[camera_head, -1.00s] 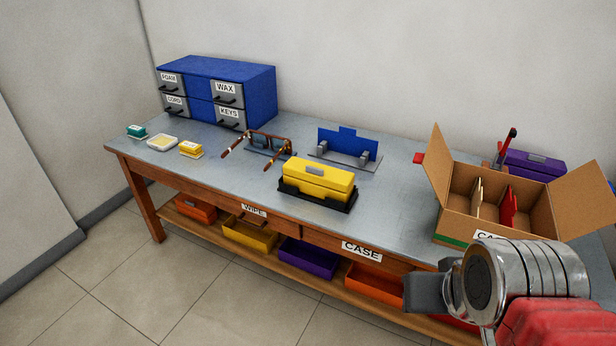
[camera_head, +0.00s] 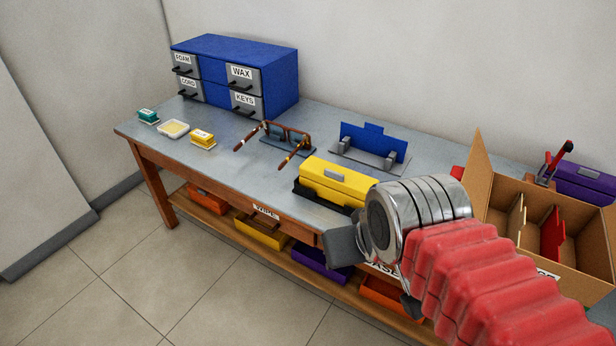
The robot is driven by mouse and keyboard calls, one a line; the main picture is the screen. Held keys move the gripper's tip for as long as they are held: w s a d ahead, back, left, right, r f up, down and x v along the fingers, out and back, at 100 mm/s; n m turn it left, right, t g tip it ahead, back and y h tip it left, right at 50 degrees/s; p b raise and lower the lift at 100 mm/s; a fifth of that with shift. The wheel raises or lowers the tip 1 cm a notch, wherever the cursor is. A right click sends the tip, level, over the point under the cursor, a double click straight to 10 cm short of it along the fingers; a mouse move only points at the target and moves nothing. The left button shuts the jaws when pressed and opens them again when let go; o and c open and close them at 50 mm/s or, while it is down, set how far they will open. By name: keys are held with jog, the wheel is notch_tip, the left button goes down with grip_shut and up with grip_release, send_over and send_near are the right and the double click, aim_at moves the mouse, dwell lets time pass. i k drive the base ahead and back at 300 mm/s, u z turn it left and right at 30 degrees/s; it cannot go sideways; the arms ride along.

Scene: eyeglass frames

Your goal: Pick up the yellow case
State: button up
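The yellow case (camera_head: 338,181) is shut and lies in a black tray (camera_head: 306,194) near the front edge of the workbench. It has a grey clasp on its near side. My gripper (camera_head: 372,272) is in front of the bench at the right, near the case's right end, with my red arm behind it. One dark finger shows to the left of the metal wrist and a bit of another shows below it. The wrist hides the right end of the case and tray. I cannot tell the gap between the fingers.
Eyeglasses (camera_head: 279,140) rest behind the case to the left, and a blue stand (camera_head: 372,143) is behind it. An open cardboard box (camera_head: 565,262) stands on the right. A blue drawer cabinet (camera_head: 240,58) is at the back left. Coloured bins (camera_head: 262,235) sit on the lower shelf.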

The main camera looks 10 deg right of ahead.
aim_at(337, 184)
jog(key=u, duration=0.4)
jog(key=i, duration=0.9)
jog(key=u, duration=0.2)
